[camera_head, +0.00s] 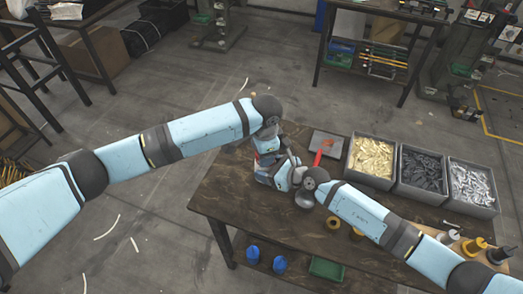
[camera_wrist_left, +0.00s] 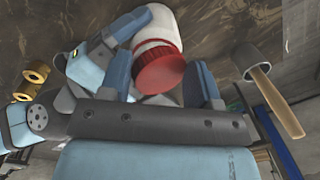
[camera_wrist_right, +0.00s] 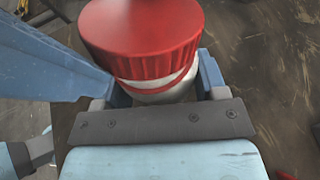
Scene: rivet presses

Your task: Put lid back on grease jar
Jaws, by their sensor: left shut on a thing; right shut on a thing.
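The grease jar (camera_wrist_right: 165,94) is white, and its body sits between the fingers of my right gripper (camera_wrist_right: 158,88) in the right wrist view. The red ribbed lid (camera_wrist_right: 140,38) is over the jar's mouth, with a thin red band and white body showing below it. I cannot tell whether it is fully seated. In the left wrist view the lid (camera_wrist_left: 158,74) lies between the blue fingers of my left gripper (camera_wrist_left: 162,82), with the white jar (camera_wrist_left: 157,28) beyond it. In the head view the two grippers meet over the table, and the arms mostly hide the jar.
The dark table (camera_head: 235,190) carries bins of brass (camera_head: 371,158), black (camera_head: 424,172) and silver rivets (camera_head: 472,186) at the right. A red-handled thing (camera_head: 322,153) lies by a grey tray (camera_head: 327,141). A mallet (camera_wrist_left: 270,92) shows in the left wrist view.

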